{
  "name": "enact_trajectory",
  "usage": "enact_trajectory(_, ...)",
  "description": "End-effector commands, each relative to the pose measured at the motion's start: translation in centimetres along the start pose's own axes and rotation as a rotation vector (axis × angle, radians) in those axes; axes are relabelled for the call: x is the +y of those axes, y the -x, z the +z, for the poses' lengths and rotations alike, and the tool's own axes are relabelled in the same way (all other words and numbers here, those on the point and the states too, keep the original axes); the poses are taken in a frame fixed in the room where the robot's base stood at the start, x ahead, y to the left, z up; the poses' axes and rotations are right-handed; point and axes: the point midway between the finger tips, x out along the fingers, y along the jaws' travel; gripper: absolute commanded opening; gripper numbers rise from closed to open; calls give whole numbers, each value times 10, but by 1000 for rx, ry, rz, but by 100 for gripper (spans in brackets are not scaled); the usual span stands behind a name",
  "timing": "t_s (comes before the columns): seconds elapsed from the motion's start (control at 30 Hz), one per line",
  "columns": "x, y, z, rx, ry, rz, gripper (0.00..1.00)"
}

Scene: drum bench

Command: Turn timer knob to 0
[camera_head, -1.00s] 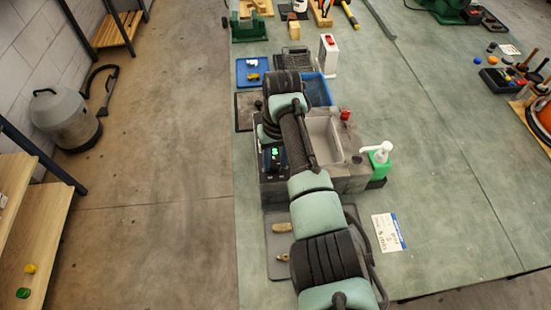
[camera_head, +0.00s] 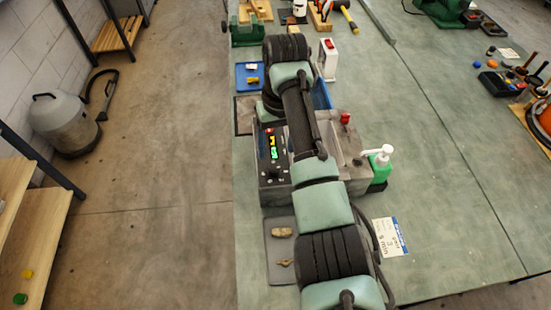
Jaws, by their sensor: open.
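The timer knob is not clearly distinguishable. A dark control panel (camera_head: 268,168) sits on the left front of the grey drum machine (camera_head: 350,173). It shows a lit green display (camera_head: 273,148), a small red light and small pale marks. Small dark controls below the display are too small to tell apart. My arm stretches up the picture across the machine and bends back down at the far end. Its wrist end hangs just above the panel's far end. My gripper is hidden behind my arm, so its fingers do not show.
A red knob (camera_head: 345,118) tops the machine. A printed card (camera_head: 390,237) and a grey mat (camera_head: 279,250) with two small pieces lie nearer. A blue tray (camera_head: 249,83) lies beyond. The bench's right side has open room.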

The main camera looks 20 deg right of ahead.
Motion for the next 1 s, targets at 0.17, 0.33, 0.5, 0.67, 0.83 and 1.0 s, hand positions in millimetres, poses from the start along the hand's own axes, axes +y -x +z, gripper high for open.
enact_trajectory(0.17,0,35,-1,4,1,1,68)
enact_trajectory(0.33,0,57,0,1,0,0,68)
enact_trajectory(0.5,0,59,0,0,0,0,68)
enact_trajectory(0.67,0,58,0,0,0,0,68)
enact_trajectory(0.83,0,58,0,0,0,0,68)
enact_trajectory(1.0,-4,60,-5,27,8,2,68)
